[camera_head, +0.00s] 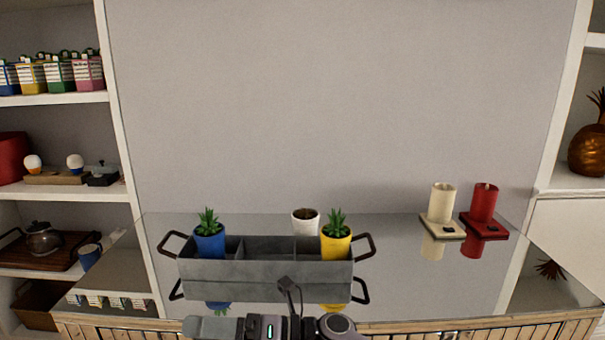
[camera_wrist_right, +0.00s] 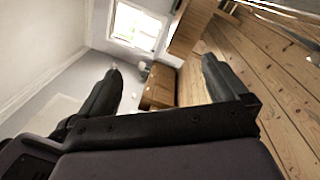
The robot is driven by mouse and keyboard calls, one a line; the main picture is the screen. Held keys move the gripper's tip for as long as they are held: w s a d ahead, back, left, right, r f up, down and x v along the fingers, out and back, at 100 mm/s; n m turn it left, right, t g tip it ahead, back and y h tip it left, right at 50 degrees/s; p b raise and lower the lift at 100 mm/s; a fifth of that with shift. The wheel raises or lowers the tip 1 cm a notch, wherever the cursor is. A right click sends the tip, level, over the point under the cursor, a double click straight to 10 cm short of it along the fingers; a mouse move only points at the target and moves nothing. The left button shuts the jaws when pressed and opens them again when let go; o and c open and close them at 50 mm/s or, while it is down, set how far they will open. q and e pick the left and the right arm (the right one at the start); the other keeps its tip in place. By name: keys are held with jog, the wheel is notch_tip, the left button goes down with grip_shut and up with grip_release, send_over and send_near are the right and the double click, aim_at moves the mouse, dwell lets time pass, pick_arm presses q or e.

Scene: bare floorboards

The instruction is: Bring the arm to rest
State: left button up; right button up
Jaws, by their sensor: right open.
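My right gripper (camera_wrist_right: 162,68) shows in the right wrist view with its two dark fingers spread wide and nothing between them. It faces the open room, with a window and the floor beyond. In the head view, part of my arm (camera_head: 270,327) shows at the bottom centre, in front of the grey planter box, and nothing is seen held there. My left gripper is not in view.
A grey planter box (camera_head: 265,272) with handles stands on a glossy table (camera_head: 400,280). It holds a blue pot (camera_head: 210,242) and a yellow pot (camera_head: 336,244). A white cup (camera_head: 305,222) is behind. Cream (camera_head: 442,202) and red (camera_head: 484,203) candles stand right.

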jog(key=s+d+f+m+t+h, duration=0.1)
jog(key=d+f+m+t+h, duration=0.6)
jog(key=d+m, duration=0.7)
jog(key=s+d+f+m+t+h, duration=0.2)
jog(key=d+f+m+t+h, duration=0.55)
jog(key=m, duration=1.15)
jog(key=s+d+f+m+g+h, duration=0.25)
jog(key=s+d+f+m, duration=0.55)
jog(key=s+d+f, duration=0.4)
notch_tip(320, 180, up, 8)
jog(key=s+p, duration=0.1)
jog(key=p, duration=0.7)
jog(key=shift+s+d+r+g+p, duration=0.2)
jog(key=shift+s+d+g+p, duration=0.05)
jog(key=shift+d+g+p, duration=0.1)
